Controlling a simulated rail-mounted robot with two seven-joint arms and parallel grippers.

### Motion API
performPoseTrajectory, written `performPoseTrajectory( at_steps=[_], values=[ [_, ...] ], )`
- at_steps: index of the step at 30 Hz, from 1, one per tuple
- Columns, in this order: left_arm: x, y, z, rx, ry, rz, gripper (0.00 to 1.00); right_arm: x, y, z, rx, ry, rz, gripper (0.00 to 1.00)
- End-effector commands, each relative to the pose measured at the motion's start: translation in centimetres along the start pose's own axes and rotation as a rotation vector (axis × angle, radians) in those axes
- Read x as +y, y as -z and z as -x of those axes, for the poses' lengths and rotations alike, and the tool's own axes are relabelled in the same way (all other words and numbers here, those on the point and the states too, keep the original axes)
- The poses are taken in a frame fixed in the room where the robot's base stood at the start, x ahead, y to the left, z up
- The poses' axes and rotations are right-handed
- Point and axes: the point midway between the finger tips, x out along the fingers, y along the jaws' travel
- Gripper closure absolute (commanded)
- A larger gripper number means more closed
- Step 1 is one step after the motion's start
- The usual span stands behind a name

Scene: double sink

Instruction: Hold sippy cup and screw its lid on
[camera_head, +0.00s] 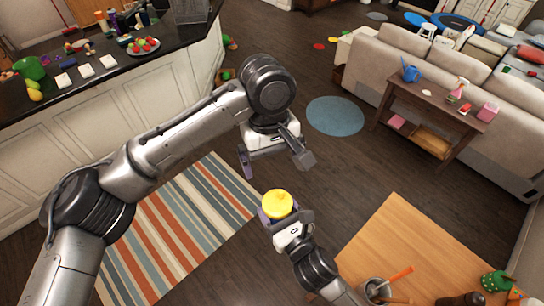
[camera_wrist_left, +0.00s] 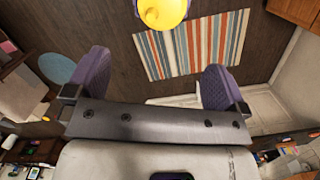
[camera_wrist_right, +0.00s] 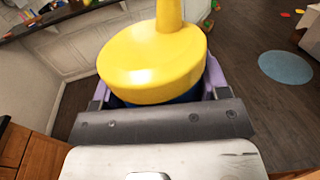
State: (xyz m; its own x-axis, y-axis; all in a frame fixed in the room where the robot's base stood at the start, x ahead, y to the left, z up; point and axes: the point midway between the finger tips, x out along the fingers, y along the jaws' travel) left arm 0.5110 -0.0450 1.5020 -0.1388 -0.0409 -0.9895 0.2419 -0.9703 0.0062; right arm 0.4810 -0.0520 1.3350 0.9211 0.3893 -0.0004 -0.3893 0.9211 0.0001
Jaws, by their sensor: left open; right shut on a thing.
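The sippy cup shows mainly as its yellow lid with a spout (camera_wrist_right: 155,65); a strip of dark blue body is visible under the lid in the right wrist view. My right gripper (camera_head: 279,214) is shut on the cup and holds it up in the air, lid upward. The yellow lid sits on top of the cup; I cannot tell how tightly. My left gripper (camera_head: 275,160) is open and empty, above the cup in the head view and apart from it. The left wrist view shows its spread purple fingers (camera_wrist_left: 154,75) with the yellow lid beyond them.
A wooden table (camera_head: 400,235) with a pot stands at the lower right. A dark counter (camera_head: 100,85) with fruit and bottles is at upper left. A striped rug (camera_head: 180,225) lies on the floor. The space around both grippers is clear.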

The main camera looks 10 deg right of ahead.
Motion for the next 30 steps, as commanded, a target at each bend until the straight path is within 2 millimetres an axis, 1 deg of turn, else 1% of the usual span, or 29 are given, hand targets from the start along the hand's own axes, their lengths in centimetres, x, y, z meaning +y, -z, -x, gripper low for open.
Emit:
performPoseTrajectory(
  at_steps=[11, 16, 20, 30],
  values=[
    [-0.1, -0.1, 0.0, -0.006, 0.007, 0.005, 0.00, 0.0, 0.0, 0.0, -0.001, 0.000, 0.000, 0.98],
    [-0.1, -0.1, -0.8, -0.006, 0.006, 0.005, 0.00, 0.0, 0.0, 0.0, -0.001, 0.000, 0.000, 0.98],
    [-0.2, -0.1, -2.6, -0.007, 0.008, 0.005, 0.00, 0.0, 0.0, 0.0, -0.001, 0.000, 0.000, 0.98],
    [-0.2, -0.1, -8.1, -0.006, 0.008, 0.005, 0.00, 0.0, 0.0, 0.0, -0.001, 0.000, 0.000, 0.98]
  ],
)
